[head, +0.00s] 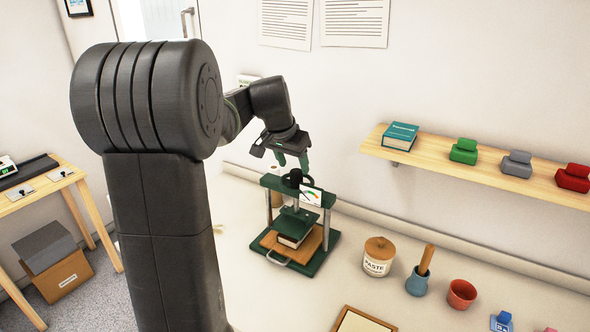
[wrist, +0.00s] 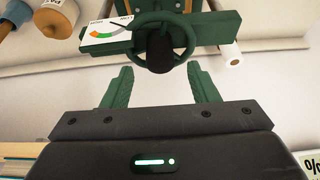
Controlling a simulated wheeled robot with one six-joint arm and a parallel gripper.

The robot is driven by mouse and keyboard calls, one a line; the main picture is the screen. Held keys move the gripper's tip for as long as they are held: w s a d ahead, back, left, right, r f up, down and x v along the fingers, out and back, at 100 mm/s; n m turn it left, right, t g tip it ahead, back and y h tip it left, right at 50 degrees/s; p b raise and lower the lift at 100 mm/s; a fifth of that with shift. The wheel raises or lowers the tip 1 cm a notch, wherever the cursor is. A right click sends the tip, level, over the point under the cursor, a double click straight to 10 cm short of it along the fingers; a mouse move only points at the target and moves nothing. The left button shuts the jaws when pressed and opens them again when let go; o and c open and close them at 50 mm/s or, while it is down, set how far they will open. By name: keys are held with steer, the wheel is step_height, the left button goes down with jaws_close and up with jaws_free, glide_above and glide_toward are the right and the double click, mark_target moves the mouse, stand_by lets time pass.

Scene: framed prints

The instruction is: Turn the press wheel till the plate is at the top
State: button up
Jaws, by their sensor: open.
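The green press (head: 313,262) stands on the bench in the head view, with a wheel (head: 293,178) on top. In the wrist view the dark wheel (wrist: 136,30), with a black hub, is beyond my fingertips. My gripper (head: 291,162) is just above the wheel, fingers pointing down. In the wrist view my gripper (wrist: 162,85) is open, with nothing between its fingers. A gauge card (head: 311,195) is on the crossbeam, also in the wrist view (wrist: 105,28).
A paste jar (head: 377,262), a blue pot (head: 418,283) with a wooden handle and a red pot (head: 462,294) stand right of the press. A wall shelf (head: 450,172) holds a teal book and coloured blocks. A framed board (head: 362,320) lies in front.

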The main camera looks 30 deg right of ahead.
mark_target(297, 171)
steer(key=shift+x, duration=1.85)
steer(key=c, duration=1)
steer(key=shift+n, duration=0.3)
steer(key=n+t+p, duration=0.1)
steer(key=n, duration=0.2)
steer(key=shift+s+r+y+p, duration=0.1)
steer(key=shift+y+p, duration=0.2)
steer(key=shift+y, duration=0.1)
steer(key=shift+d+n+t+y+p, duration=0.15)
steer(key=shift+n+t+y+p, duration=0.35)
steer(key=shift+n, duration=1.8)
